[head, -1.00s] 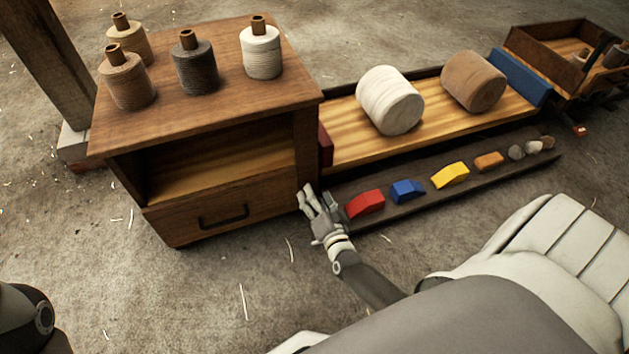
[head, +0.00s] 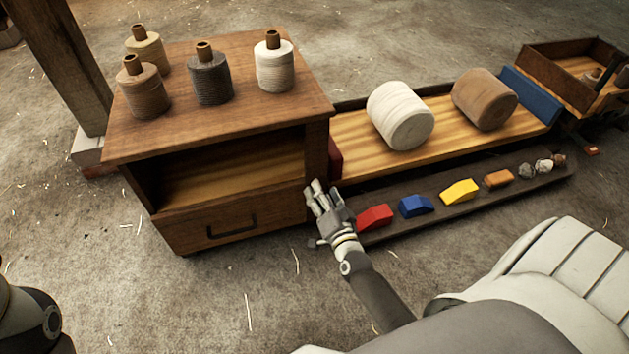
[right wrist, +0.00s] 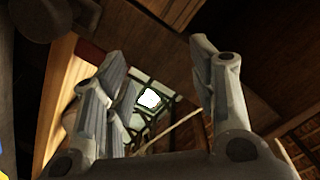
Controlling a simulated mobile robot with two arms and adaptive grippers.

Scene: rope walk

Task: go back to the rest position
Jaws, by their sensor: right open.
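My right gripper (head: 322,200) is in front of the cabinet's right corner, at the left end of the low dark tray. It is open and empty; the right wrist view also shows the right gripper (right wrist: 160,85) with its fingers apart and nothing between them. The wrist view looks upward past wooden parts to a roof with a bright opening. Part of my left arm shows at the lower left edge of the head view, but its gripper is out of view.
The wooden cabinet (head: 235,110) bears several spools. Its drawer (head: 232,226) is shut. A low bench (head: 350,150) bears a white roll (head: 400,116) and a brown roll (head: 485,99). The dark tray (head: 400,230) holds red, blue, yellow and orange blocks and stones. Floor in front is clear.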

